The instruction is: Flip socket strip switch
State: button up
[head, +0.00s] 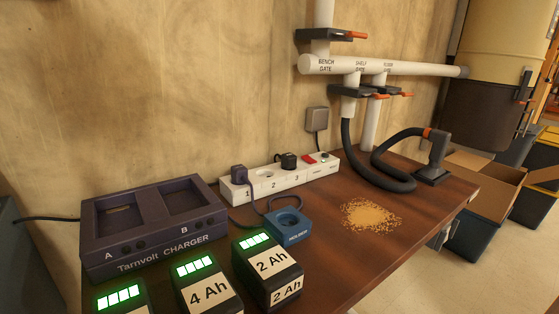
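The white socket strip (280,180) lies along the back of the brown bench against the wall, with places marked 1, 2 and 3. Its red switch (309,160) is near the right end. I cannot tell at this size which way the switch is tipped. A purple-grey plug (239,174) sits in place 1, and a dark plug (288,160) sits near place 3. The socket at place 2 looks empty. A small dark round part (324,156) is right of the switch. My gripper does not show in the view.
A charger (150,222) marked A and B stands at left, with several battery packs (268,268) in front. A blue block (288,227) sits before the strip. Sawdust (370,214) lies right on the bench. A black hose (360,160) and nozzle (434,155) are at back right.

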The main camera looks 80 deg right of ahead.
aim_at(306, 158)
jog(key=z, duration=2.1)
